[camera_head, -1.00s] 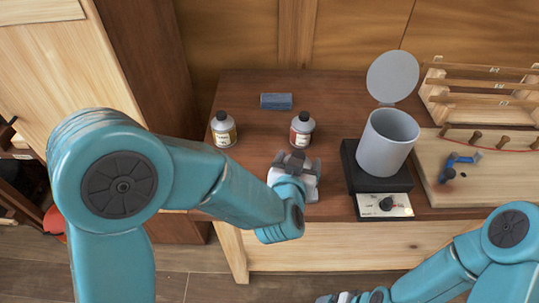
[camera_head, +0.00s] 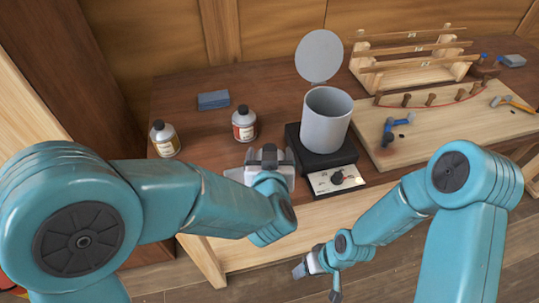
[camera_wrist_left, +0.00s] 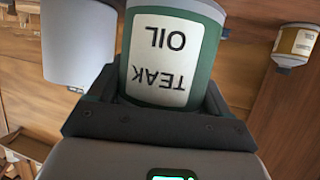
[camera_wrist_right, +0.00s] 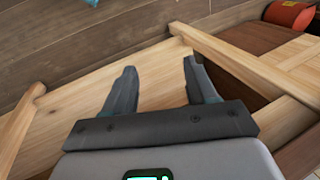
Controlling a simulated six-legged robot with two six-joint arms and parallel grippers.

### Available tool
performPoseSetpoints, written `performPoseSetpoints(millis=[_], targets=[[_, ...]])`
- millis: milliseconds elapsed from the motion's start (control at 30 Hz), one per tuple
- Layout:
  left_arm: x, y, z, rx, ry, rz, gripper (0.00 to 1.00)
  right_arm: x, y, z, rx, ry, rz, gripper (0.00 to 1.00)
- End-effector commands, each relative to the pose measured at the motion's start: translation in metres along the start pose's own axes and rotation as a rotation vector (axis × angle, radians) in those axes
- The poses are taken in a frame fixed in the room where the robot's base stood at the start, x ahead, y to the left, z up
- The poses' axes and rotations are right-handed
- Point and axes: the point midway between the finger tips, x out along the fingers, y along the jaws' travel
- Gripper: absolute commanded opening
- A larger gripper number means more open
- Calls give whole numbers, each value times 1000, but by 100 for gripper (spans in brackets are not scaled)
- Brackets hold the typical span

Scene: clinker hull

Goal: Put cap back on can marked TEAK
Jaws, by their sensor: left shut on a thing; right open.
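A green can (camera_wrist_left: 180,50) with a white label reading TEAK OIL fills the middle of the left wrist view, its lettering upside down. My left gripper (camera_wrist_left: 155,105) is shut around it; in the head view the left gripper (camera_head: 268,155) is over the bench's front edge and hides the can. The can's top is out of the left wrist view, and I cannot pick out its cap in any view. My right gripper (camera_head: 308,268) is low in front of the bench, and the right wrist view shows its fingers (camera_wrist_right: 158,85) open and empty.
Two dark-capped bottles (camera_head: 164,138) (camera_head: 244,124) and a blue block (camera_head: 213,100) stand on the bench. A grey pot (camera_head: 326,120) with raised lid sits on a black heater (camera_head: 338,180). A board (camera_head: 440,125) with pegs and a blue tool (camera_head: 393,130) lies right.

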Motion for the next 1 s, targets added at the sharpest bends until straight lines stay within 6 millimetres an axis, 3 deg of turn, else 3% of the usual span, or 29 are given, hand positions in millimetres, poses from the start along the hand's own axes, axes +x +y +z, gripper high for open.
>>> performPoseSetpoints(millis=[33,200,467,700,1000], targets=[[0,0,-1,-1,3,0,0,-16,-6,-22,-133,-3,12,57],[0,0,-1,-1,3,0,0,-81,-22,-72,-573,-91,103,57],[0,0,-1,-1,3,0,0,-193,-36,-111,-989,-234,306,57],[0,0,-1,-1,3,0,0,-238,-47,-185,-1406,-261,200,57],[0,0,-2,-1,3,0,0,-308,-75,-241,-2025,-175,54,57]])
